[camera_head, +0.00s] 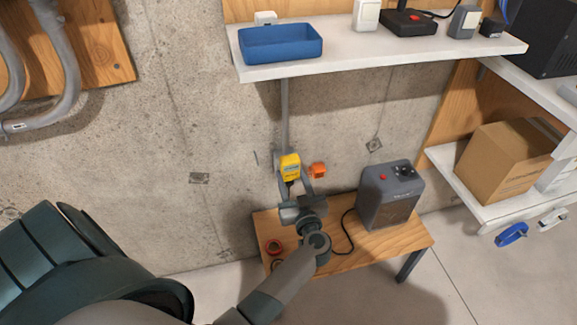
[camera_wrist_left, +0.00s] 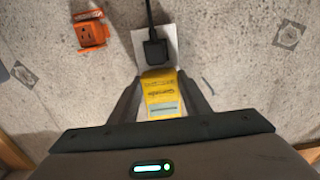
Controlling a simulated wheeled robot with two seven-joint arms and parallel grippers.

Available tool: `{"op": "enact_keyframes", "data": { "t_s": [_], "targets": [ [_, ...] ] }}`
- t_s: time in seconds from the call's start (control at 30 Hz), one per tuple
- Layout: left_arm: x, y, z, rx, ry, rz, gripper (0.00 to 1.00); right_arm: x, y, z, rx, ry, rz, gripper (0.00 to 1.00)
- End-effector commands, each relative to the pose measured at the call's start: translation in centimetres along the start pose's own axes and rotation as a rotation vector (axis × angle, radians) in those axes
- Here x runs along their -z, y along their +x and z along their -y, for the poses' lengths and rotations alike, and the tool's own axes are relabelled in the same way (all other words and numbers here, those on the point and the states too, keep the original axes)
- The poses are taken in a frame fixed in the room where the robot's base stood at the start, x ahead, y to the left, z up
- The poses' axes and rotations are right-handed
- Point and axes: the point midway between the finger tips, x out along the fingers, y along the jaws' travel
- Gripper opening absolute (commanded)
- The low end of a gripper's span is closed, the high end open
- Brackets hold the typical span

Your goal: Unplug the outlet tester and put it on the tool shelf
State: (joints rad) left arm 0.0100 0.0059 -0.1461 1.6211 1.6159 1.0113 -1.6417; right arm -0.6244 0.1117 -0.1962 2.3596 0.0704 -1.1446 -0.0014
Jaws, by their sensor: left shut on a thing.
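The yellow outlet tester (camera_head: 290,166) is at the white wall outlet plate (camera_head: 279,156); it also shows in the left wrist view (camera_wrist_left: 162,97). My left gripper (camera_head: 297,186) is shut on it, with a finger on each side. I cannot tell whether its prongs are still in the socket. A black plug (camera_wrist_left: 154,50) with a cord sits in the plate beside the tester. A white wall shelf (camera_head: 390,60), likely the tool shelf, hangs above. My right gripper is not in view.
An orange outlet box (camera_head: 318,170) is just right of the tester. A wooden bench (camera_head: 385,243) below carries a grey power unit (camera_head: 388,196). The wall shelf holds a blue tray (camera_head: 281,42) and several devices. A cardboard box (camera_head: 510,160) sits on a right shelf.

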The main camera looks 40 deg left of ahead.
Motion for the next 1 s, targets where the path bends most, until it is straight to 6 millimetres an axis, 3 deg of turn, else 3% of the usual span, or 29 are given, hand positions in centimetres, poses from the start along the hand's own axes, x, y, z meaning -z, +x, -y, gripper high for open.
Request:
{"op": "enact_keyframes", "data": {
  "t_s": [1.0],
  "targets": [
    [0.0,-3.4,0.0,-0.001,0.0,0.001,0.07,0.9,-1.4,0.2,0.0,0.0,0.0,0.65]
  ]
}}
